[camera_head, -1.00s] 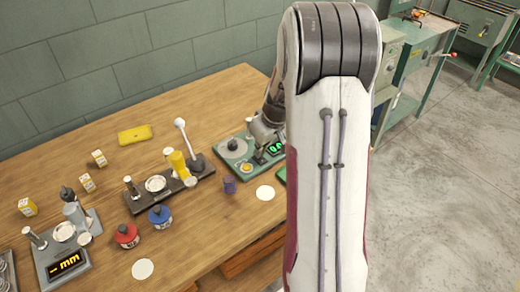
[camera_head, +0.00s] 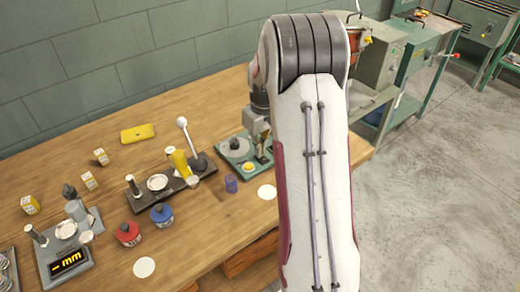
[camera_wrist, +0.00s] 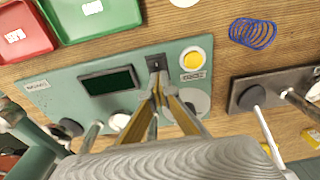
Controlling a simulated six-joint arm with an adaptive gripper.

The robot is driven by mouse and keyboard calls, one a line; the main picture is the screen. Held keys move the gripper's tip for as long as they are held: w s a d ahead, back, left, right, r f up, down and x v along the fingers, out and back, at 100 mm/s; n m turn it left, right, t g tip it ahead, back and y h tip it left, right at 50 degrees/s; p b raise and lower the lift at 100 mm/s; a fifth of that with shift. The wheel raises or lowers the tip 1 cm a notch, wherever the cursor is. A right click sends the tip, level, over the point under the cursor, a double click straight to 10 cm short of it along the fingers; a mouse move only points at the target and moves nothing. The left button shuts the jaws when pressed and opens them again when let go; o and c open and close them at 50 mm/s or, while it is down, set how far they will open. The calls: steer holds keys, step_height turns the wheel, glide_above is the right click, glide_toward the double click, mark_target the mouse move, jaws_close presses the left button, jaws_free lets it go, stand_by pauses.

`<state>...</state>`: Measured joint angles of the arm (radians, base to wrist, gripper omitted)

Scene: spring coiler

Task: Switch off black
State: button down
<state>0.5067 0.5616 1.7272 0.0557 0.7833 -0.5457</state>
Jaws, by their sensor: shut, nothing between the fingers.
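A teal spring machine (camera_wrist: 60,75) with a display (camera_wrist: 110,82) fills the middle of the wrist view; the display is dark. A black switch (camera_wrist: 155,61) sits on its panel, between the display and a yellow round button (camera_wrist: 193,60). My gripper (camera_wrist: 157,82) is shut and empty, its fingertips right at the switch; I cannot tell whether they touch it. The fingers hide part of the panel. In the head view, the machine (camera_head: 235,152) is partly hidden by my arm, and its display does not show.
A blue spring coil (camera_wrist: 253,33) lies beside the machine. Red (camera_wrist: 25,30) and green (camera_wrist: 75,20) trays stand at its edge. A dark base with a lever (camera_head: 182,122) is to its left in the head view. The front of the wooden table holds red and blue pots (camera_head: 127,233).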

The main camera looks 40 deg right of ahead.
mark_target(265, 159)
steer(key=shift+s+f, duration=0.4)
steer(key=shift+s, duration=0.65)
steer(key=shift+r, duration=0.15)
stand_by(0.4)
steer(key=shift+d+r, duration=0.15)
steer(key=shift+r, duration=3.8)
